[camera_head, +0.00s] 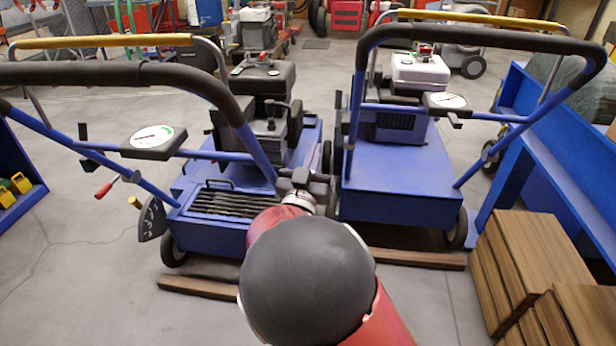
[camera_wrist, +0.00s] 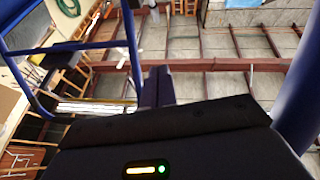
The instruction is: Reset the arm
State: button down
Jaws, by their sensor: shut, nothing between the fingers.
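My arm reaches forward from the bottom of the head view, its dark rounded link hiding part of the floor. My gripper (camera_head: 303,181) appears in front of the gap between two blue aerators, the left one (camera_head: 215,236) and the right one (camera_head: 395,188). I cannot tell whether it touches either machine. In the wrist view the two dark fingers (camera_wrist: 157,87) stand together, shut and empty. That view looks up at the ceiling, with blue handle tubes at its left (camera_wrist: 75,47) and right edges.
Black-padded handlebars (camera_head: 120,74) rise close on both sides of the arm. Stacked brown boards (camera_head: 535,250) and a blue bench (camera_head: 560,130) stand at right. A blue shelf (camera_head: 12,165) is at far left. Bare floor (camera_head: 75,240) lies at left.

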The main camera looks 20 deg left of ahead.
jog(key=v, duration=0.5)
jog(key=w+d+r+m+g+y, duration=0.1)
jog(key=w+d+g, duration=0.15)
jog(key=d, duration=0.25)
jog(key=w+d+r+g+p, duration=0.1)
jog(key=d+g, duration=0.2)
jog(key=d, duration=0.2)
jog(key=w+d+r+m+g+y, duration=0.1)
jog(key=w+d+r+g, duration=0.15)
jog(key=d, duration=0.25)
jog(key=s+d+g+h+p, duration=0.1)
jog(key=s+d+g, duration=0.3)
jog(key=s+d, duration=0.7)
jog(key=s+d+f+g+h+p, duration=0.1)
jog(key=s+d+g+h, duration=0.2)
jog(key=s+d, duration=0.7)
jog(key=s+g, duration=0.2)
jog(key=s, duration=0.4)
jog(key=shift+d+f, duration=0.3)
jog(key=shift+d, duration=0.1)
jog(key=shift+a, duration=0.1)
